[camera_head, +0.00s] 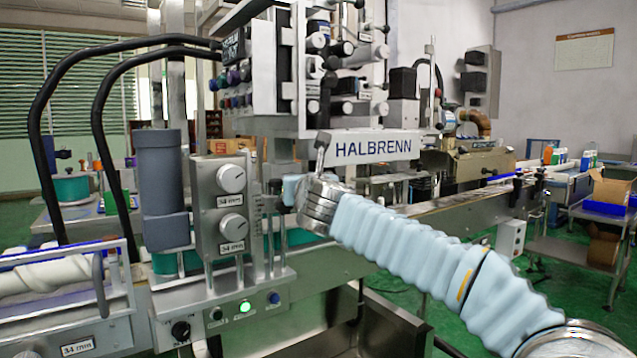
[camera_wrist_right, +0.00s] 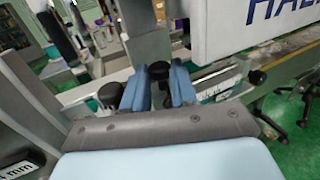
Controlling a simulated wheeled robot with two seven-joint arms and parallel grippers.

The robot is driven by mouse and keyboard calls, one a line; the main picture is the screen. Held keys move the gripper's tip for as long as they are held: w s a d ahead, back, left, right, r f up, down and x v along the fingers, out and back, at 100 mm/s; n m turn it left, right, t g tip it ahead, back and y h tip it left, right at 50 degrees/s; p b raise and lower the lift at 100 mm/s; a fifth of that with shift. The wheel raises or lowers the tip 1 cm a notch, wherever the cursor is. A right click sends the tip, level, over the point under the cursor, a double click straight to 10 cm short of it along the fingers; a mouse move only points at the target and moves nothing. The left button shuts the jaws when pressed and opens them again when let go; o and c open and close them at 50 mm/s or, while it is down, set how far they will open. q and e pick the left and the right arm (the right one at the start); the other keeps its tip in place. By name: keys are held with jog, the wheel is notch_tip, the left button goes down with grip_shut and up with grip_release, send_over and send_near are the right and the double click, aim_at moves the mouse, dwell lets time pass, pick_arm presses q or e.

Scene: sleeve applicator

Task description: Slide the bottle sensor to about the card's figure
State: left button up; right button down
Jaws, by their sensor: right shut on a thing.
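My right arm comes in from the right in a pale blue ribbed sleeve. My right gripper (camera_head: 290,190) is beside the machine, just right of the two-dial panel. In the right wrist view its two blue fingers (camera_wrist_right: 159,88) are shut on a dark knob-like part (camera_wrist_right: 160,72), apparently the bottle sensor's. The sensor's body is mostly hidden by the gripper. A small upright scale (camera_head: 258,215) stands left of the gripper; its marks are too small to read. Labels reading 34 mm sit under the lower dial (camera_head: 232,247) and at the front left (camera_head: 78,346). My left gripper is not in view.
The grey panel with two dials (camera_head: 222,205) stands close left of my gripper. The HALBRENN housing (camera_head: 370,148) is just above it. The conveyor (camera_head: 470,205) runs off to the right. A green-lit button (camera_head: 245,306) is below.

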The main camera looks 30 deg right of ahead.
jog(key=shift+a, duration=0.15)
jog(key=c, duration=0.9)
grip_release()
